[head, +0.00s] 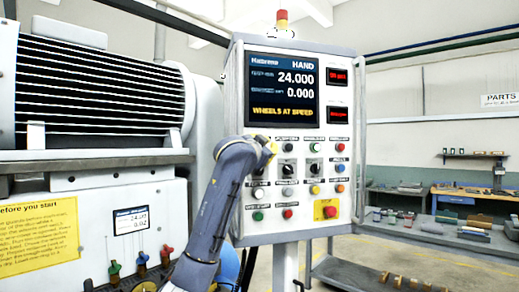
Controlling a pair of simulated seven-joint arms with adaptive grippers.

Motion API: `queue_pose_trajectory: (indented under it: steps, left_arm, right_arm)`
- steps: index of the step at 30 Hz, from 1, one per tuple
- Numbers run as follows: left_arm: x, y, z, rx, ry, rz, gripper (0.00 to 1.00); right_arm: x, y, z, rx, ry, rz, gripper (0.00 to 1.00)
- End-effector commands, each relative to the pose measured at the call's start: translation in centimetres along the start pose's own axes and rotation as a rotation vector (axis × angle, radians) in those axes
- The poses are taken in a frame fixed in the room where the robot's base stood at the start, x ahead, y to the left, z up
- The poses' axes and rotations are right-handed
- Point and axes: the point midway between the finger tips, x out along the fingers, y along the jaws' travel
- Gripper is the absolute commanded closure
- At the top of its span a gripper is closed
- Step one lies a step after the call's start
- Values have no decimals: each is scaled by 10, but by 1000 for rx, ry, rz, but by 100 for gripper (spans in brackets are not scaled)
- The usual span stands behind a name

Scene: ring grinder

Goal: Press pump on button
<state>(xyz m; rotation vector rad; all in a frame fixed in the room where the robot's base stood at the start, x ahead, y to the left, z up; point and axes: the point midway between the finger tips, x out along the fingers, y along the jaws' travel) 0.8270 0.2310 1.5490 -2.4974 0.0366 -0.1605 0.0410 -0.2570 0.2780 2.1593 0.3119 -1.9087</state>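The control panel (300,228) stands upright in the middle, with rows of buttons and knobs below its screen (283,88). One green button (258,216) is at the lower left beside a red one (287,214). Another green button (314,147) is in the top row. The labels are too small to read, so I cannot tell which button is pump on. My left arm rises from below, and its end with the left gripper (270,150) is in front of the panel's upper left buttons, hiding part of them. The fingers are not clear. My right gripper is not in view.
A red emergency stop on a yellow plate (327,210) is at the panel's lower right. A grey machine with a ribbed motor (100,90) fills the left side. Small coloured levers (141,258) are on its front. A shelf with parts (440,230) stands at the right.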

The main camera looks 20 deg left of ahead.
Motion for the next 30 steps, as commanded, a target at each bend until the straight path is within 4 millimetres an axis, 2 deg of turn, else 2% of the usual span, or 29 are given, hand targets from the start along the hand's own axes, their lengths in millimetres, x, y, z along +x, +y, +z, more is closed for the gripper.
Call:
queue_pose_trajectory:
  steps: [8, 22, 30]
  left_arm:
    - [-2, 2, -2, 0, 1, 1, 100]
    - [-32, 18, -18, 0, 2, 1, 100]
    - [-40, 21, -21, 0, 0, 0, 100]
  right_arm:
    - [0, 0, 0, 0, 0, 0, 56]
    - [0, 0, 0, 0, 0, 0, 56]
    - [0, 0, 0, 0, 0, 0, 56]
